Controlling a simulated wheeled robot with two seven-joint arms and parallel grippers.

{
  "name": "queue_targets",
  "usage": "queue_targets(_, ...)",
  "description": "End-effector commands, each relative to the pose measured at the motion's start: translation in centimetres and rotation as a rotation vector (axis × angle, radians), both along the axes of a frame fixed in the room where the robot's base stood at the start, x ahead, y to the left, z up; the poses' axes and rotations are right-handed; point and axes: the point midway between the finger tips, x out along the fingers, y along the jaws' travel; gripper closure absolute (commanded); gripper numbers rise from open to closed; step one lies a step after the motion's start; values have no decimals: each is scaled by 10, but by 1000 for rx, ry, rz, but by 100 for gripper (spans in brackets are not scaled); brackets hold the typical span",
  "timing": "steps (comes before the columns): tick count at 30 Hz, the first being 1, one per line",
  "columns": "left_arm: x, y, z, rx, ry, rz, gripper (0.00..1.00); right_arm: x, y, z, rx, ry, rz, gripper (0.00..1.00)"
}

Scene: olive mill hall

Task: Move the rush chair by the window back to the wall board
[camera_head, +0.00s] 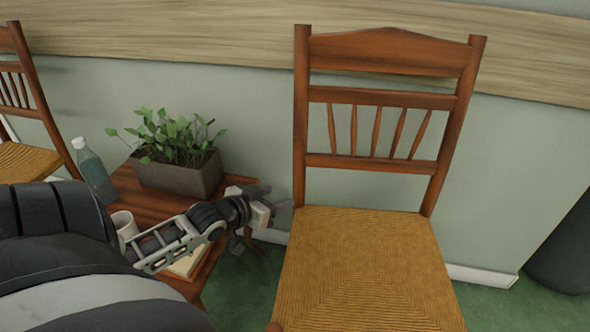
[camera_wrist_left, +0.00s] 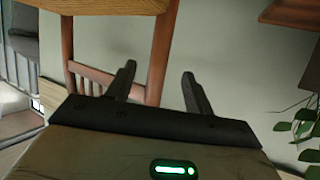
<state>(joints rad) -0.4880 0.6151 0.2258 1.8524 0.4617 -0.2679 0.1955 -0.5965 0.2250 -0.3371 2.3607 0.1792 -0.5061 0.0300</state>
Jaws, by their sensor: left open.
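The rush chair (camera_head: 365,265) stands upright at the centre right of the head view, its woven seat toward me and its slatted wooden back (camera_head: 385,52) toward the wall. The back overlaps the pale wall board (camera_head: 200,32) in the picture; I cannot tell whether they touch. My left gripper (camera_head: 278,206) is open and empty, just left of the chair's left back post, near seat height. In the left wrist view, a reddish chair post (camera_wrist_left: 158,55) shows between the open fingers (camera_wrist_left: 159,78), apparently beyond their tips. My right gripper is not in view.
A small wooden table (camera_head: 140,203) stands left of the chair, under my left arm. It holds a planter (camera_head: 180,175), a bottle (camera_head: 93,168), and a cup (camera_head: 124,224). Another chair (camera_head: 25,160) is at far left. A dark rounded object (camera_head: 565,255) stands at right.

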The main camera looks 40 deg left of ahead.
Motion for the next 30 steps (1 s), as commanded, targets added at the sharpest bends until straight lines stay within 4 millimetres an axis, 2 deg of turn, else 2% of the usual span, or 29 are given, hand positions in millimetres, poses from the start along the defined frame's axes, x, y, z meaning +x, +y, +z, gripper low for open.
queue_targets(3, 24, 2, -13, 2, -4, 0, 47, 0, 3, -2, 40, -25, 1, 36)
queue_targets(9, 60, 4, -28, 2, -4, 1, 47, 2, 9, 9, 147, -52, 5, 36)
queue_targets(15, 85, 6, -37, 0, -1, 1, 47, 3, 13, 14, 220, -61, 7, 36)
queue_targets(21, 94, 7, -40, 1, 1, 1, 47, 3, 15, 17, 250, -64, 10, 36)
queue_targets(29, 95, 7, -40, 1, 1, 0, 47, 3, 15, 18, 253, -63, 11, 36)
queue_targets(30, 95, 7, -40, 1, 1, 0, 50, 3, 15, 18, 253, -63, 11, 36)
